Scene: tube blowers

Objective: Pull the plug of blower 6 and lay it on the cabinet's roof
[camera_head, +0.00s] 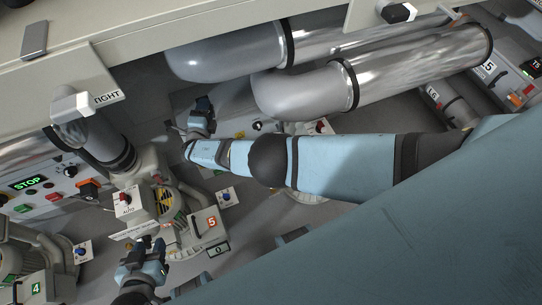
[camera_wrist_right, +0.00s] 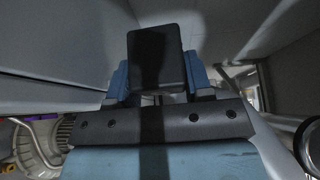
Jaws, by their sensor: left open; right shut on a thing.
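My right gripper (camera_head: 200,112) is beyond the end of my right arm, left of the picture's middle. In the right wrist view its blue fingers (camera_wrist_right: 158,80) are shut on a dark rectangular block (camera_wrist_right: 155,50), which looks like the plug. In the head view the held block is small and hard to make out. A machine with a light panel (camera_head: 258,126) lies partly behind my right arm; no number 6 shows on it. My left gripper (camera_head: 146,246) is open and empty near the blower marked 5 (camera_head: 211,222). A cream cabinet top (camera_head: 120,32) runs along the upper left.
A small dark grey block (camera_head: 34,40) lies on the cream top. Thick silver pipes (camera_head: 375,75) cross the upper middle. A control panel with a STOP display (camera_head: 27,183) is at left. A blower marked 4 (camera_head: 36,288) is lower left.

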